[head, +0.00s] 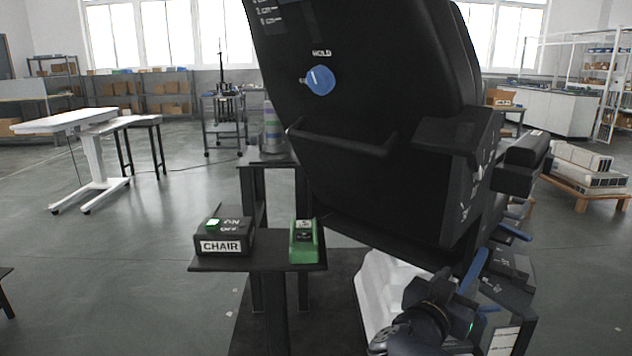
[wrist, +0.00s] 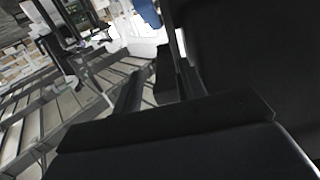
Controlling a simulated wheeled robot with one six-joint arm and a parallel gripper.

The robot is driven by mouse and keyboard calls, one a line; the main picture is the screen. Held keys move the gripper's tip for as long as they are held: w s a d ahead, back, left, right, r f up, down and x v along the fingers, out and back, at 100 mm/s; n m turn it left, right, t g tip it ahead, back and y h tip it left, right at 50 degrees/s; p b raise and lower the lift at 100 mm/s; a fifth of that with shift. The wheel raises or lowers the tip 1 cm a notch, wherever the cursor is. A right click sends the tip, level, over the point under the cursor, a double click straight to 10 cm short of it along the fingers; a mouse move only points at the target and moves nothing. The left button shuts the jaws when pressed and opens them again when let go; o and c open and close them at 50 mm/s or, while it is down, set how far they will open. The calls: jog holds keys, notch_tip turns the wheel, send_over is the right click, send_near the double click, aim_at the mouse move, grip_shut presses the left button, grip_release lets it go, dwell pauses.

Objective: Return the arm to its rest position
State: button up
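My arm (head: 430,312) shows in the head view at the bottom right, as dark rounded links with a small green light. It is low, in front of the underside of a large black reclined chair (head: 365,110). The fingers of my gripper cannot be made out in the head view. In the wrist view, broad dark surfaces (wrist: 180,155) fill the bottom and right. I cannot tell there which parts are gripper and which are chair, or whether anything is held.
The chair back carries a blue HOLD knob (head: 320,80) and a black handle bar (head: 342,141). A dark stand (head: 262,264) holds a CHAIR switch box (head: 224,238) with a lit green button and a green box (head: 304,242). A white table (head: 70,121) stands left.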

jog(key=shift+n+t+y, duration=0.5)
jog(key=shift+y, duration=0.2)
jog(key=shift+s+a+r+p, duration=0.2)
jog(key=shift+s+a+p, duration=0.2)
jog(key=shift+a, duration=0.3)
jog(key=shift+s+a+r+p, duration=0.25)
jog(key=shift+s+a, duration=0.15)
jog(key=shift+a, duration=0.35)
jog(key=shift+s+a+r+p, duration=0.15)
jog(key=shift+s+a+p, duration=0.25)
jog(key=shift+a, duration=0.3)
